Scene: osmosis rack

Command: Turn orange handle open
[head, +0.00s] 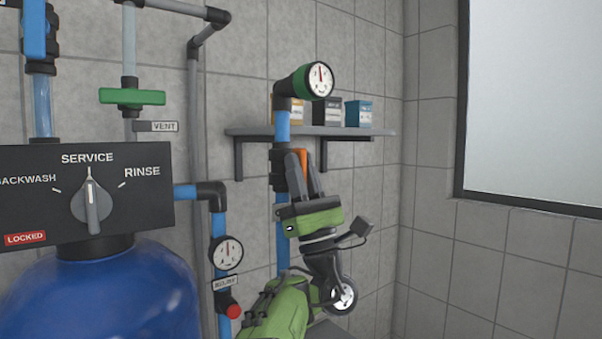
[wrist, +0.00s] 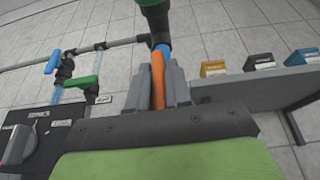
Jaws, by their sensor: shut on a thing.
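The orange handle (head: 303,161) sits on a valve in the blue vertical pipe, below the green-rimmed gauge. In the head view only a small part of it shows between the fingers of my gripper (head: 304,166). In the wrist view the orange handle (wrist: 158,82) runs lengthwise between the two grey fingers of my gripper (wrist: 158,84), which are shut on it. The handle looks roughly in line with the blue pipe (head: 282,215) in the head view. The valve body is partly hidden behind the fingers.
A shelf (head: 240,131) with several small boxes is right behind the pipe. A gauge (head: 320,79) tops the pipe. A blue tank (head: 130,290) with a black control panel (head: 40,170), a green handle (head: 132,97) and a lower gauge (head: 227,251) stand left.

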